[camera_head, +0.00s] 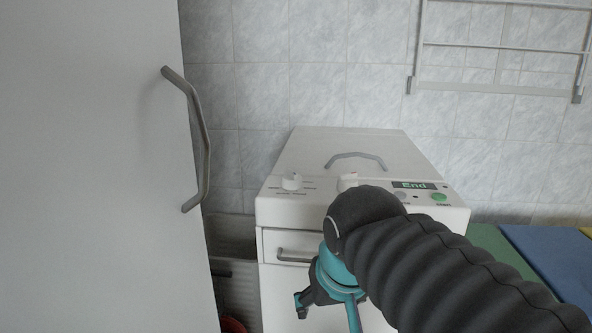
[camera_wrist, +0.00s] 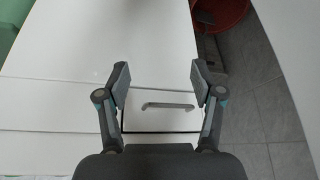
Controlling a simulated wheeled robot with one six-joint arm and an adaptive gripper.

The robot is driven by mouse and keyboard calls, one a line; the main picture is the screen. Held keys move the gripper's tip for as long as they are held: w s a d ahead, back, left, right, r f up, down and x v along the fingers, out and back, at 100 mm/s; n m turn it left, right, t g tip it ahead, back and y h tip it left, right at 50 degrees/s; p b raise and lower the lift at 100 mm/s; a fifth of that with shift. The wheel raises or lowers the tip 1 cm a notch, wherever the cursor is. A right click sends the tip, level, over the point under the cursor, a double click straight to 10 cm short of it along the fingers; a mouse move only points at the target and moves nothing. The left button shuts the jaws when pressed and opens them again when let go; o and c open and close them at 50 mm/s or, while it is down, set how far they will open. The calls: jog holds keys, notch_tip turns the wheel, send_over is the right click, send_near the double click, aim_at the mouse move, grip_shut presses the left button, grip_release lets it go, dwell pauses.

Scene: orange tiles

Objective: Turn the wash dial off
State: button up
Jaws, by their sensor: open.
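A white washing machine (camera_head: 285,215) stands against the wall, its control panel along the top front edge. A white dial (camera_head: 292,181) sits at the panel's left among small printed marks. A second white knob (camera_head: 348,180) with a red mark is at the middle, partly hidden by my arm. I cannot read which is the wash dial. A display (camera_head: 413,185) reads "End", with a green button (camera_head: 439,197) below right. My gripper (camera_wrist: 158,80) is open and empty. It is below the panel, in front of the machine, with a drawer handle (camera_wrist: 170,106) between its fingers in view.
A tall pale door or cabinet (camera_head: 90,160) with a long handle (camera_head: 196,140) fills the left. A grey basket (camera_head: 232,240) and a red object (camera_wrist: 220,12) stand beside the machine. A wall rack (camera_head: 500,45) hangs upper right. Green and blue surfaces (camera_head: 560,255) lie at right.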

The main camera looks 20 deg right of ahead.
jog(key=w+r+m+g+h, duration=0.1)
jog(key=w+r+m, duration=0.1)
jog(key=w+r, duration=0.45)
jog(key=w+r+m+h, duration=0.15)
jog(key=w+r, duration=0.25)
jog(key=r, duration=0.5)
jog(key=m+g+h, duration=0.1)
jog(key=m+g, duration=0.1)
jog(key=m, duration=0.6)
send_near(290, 172)
jog(key=shift+n, duration=0.25)
jog(key=b+x, duration=0.2)
jog(key=x, duration=0.8)
jog(key=c, duration=1.1)
